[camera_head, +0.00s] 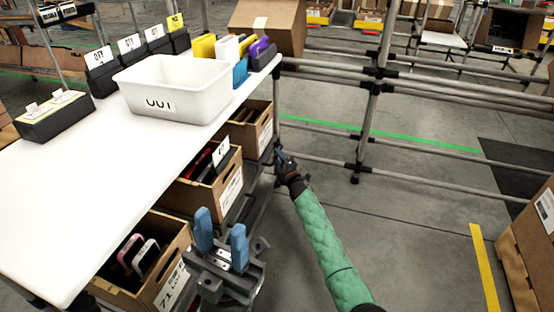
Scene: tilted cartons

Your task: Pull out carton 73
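Three open brown cartons stand tilted in a row under the white table. The nearest carton (178,262) has a label that reads 71. The labels on the middle carton (221,189) and the far carton (262,134) are too small to read, so I cannot tell which is carton 73. My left gripper (222,238), with two upright blue fingers, is open and empty beside the nearest carton. My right gripper (281,158), at the end of the green-sleeved arm, is just right of the far carton. Its fingers are too small to read, and I cannot tell whether it touches anything.
The white table (70,200) overhangs the cartons. A white bin (176,88) and several black file boxes (102,72) stand on it. A metal pipe rack (370,105) is beyond on the right. A large carton (540,235) stands at the right edge. The floor between is clear.

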